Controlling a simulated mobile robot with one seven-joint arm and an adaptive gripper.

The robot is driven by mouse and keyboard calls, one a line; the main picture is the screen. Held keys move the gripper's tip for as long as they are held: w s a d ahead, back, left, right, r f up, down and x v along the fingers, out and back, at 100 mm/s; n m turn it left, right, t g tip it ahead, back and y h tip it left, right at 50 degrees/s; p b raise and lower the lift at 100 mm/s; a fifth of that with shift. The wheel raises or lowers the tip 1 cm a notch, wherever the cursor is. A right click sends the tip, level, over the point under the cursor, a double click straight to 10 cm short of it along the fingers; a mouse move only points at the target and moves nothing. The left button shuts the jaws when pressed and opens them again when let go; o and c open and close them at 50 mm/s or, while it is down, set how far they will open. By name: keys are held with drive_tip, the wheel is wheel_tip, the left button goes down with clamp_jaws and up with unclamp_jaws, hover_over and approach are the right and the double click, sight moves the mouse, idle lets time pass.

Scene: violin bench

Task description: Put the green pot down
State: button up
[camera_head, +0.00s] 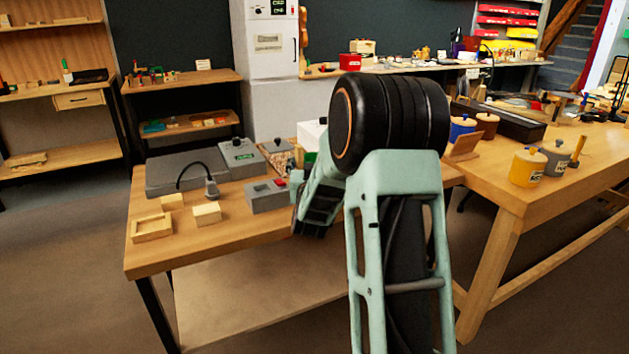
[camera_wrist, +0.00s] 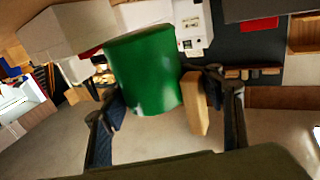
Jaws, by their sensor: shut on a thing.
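The green pot (camera_wrist: 145,72) fills the middle of the wrist view, between the two dark fingers of my gripper (camera_wrist: 163,92). My gripper is shut on it. The pot looks tilted in this view, and its lid and base cannot be made out clearly. A tan block-like piece (camera_wrist: 196,104) shows beside the pot near the right finger. I cannot tell the pot's height above any surface.
The left bench (camera_head: 240,235) holds a grey control box (camera_head: 267,196), wooden blocks (camera_head: 206,212) and a small tray (camera_head: 151,228). The right bench (camera_head: 500,196) holds a yellow pot (camera_head: 527,169), a grey pot (camera_head: 556,158) and a blue pot (camera_head: 462,128).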

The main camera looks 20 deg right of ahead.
drive_tip(key=shift+s+d+f, duration=0.2)
drive_tip(key=shift+s+f, duration=0.15)
drive_tip(key=shift+f, duration=0.1)
drive_tip(key=shift+s+f+b, duration=0.2)
drive_tip(key=shift+f+b, duration=0.3)
drive_tip(key=shift+f, duration=1.2)
drive_tip(key=shift+f+b, duration=0.2)
drive_tip(key=shift+b, duration=0.1)
drive_tip(key=o, duration=1.4)
drive_tip(key=shift+r+p, duration=0.2)
drive_tip(key=shift+p, duration=0.1)
